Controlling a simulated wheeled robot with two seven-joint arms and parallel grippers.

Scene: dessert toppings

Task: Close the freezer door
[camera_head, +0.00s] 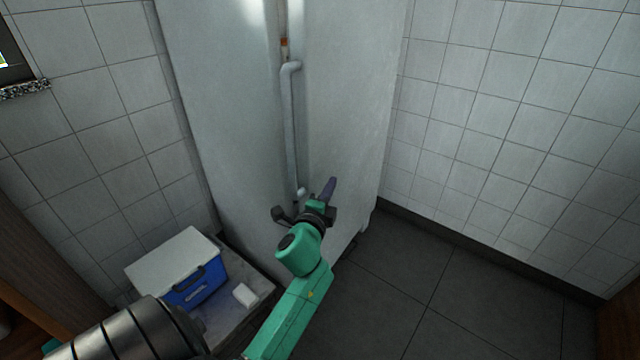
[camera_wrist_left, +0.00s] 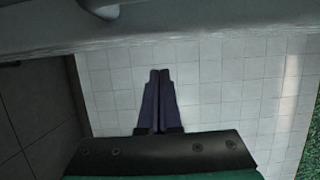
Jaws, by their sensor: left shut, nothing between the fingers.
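The tall pale grey freezer (camera_head: 220,110) stands against the tiled wall in the head view. A vertical bar handle (camera_head: 289,125) runs down its front. A narrow gap with a small orange-brown patch shows near the top of the handle, so the door looks slightly ajar. My left gripper (camera_head: 330,184) is just right of the handle's lower end, in front of the pale panel; contact cannot be told. In the left wrist view its fingers (camera_wrist_left: 160,74) are together and empty, with a pale freezer surface (camera_wrist_left: 200,22) across the top. My right gripper is not in view.
A blue cooler with a white lid (camera_head: 195,285) stands on a low grey surface (camera_head: 262,283) at lower left, beside a small white block (camera_head: 244,295). Tiled wall (camera_head: 510,110) bounds the right. The dark floor (camera_head: 400,290) at lower right is clear.

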